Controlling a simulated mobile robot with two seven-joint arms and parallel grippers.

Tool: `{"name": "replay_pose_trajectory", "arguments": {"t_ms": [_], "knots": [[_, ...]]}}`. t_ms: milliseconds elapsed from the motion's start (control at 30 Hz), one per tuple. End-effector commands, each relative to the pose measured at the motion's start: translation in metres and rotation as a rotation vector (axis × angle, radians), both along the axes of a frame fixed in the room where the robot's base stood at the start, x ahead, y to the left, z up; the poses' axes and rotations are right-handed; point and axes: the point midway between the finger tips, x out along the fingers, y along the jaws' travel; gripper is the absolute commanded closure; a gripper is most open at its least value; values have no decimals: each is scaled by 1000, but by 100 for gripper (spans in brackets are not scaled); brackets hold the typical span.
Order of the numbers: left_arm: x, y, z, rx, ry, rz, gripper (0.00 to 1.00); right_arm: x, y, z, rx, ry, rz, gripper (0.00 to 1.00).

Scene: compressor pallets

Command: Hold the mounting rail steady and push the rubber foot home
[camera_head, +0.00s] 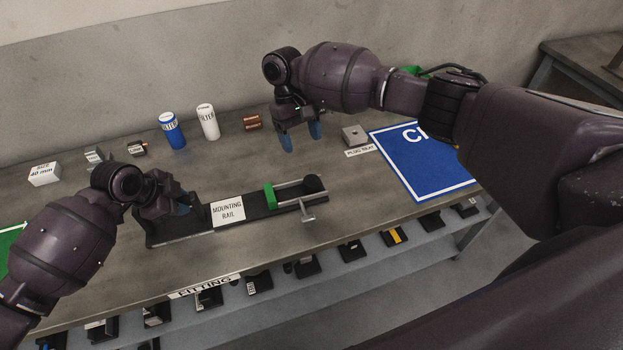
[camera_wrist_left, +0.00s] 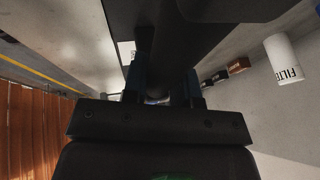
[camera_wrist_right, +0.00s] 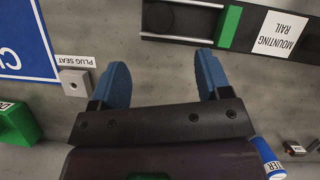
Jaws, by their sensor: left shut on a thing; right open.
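The black mounting rail (camera_head: 250,210) lies along the front of the table, with a white name label on it. It also shows in the right wrist view (camera_wrist_right: 180,38). A green block (camera_head: 270,195) and pale metal bars sit on its right half. A dark round piece (camera_head: 313,184) at the right end may be the rubber foot; I cannot be sure. My left gripper (camera_head: 181,209) is shut on the rail near its left end; in the left wrist view (camera_wrist_left: 163,88) the grip is dark. My right gripper (camera_head: 300,138) is open and empty, above the table behind the rail.
A plug seat block (camera_head: 355,134) and a blue mat (camera_head: 420,165) lie to the right. A blue filter (camera_head: 172,131), a white filter (camera_head: 208,122) and small boxes stand along the back. The table between rail and filters is clear.

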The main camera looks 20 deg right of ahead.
Motion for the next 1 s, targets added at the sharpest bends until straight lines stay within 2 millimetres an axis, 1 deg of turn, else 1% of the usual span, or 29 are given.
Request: {"name": "replay_pose_trajectory", "arguments": {"t_ms": [33, 167, 267, 500, 700, 833, 1000], "knots": [[-5, 1, -9, 7, 17, -2, 100, -2, -1, -3, -7, 6, -5, 29], [-5, 1, -9, 7, 17, -2, 100, -6, -2, -13, -8, 3, -10, 29], [-5, 1, -9, 7, 17, -2, 100, -11, -3, -26, -8, 2, -9, 29], [-5, 1, -9, 7, 17, -2, 100, -27, -7, -65, -8, 2, -9, 29], [-5, 1, -9, 7, 17, -2, 100, -38, -9, -93, -6, 1, -9, 29], [-5, 1, -9, 7, 17, -2, 100, -42, -10, -105, -6, 1, -9, 29], [-5, 1, -9, 7, 17, -2, 100, -45, -10, -112, -6, 0, -9, 29]]}}
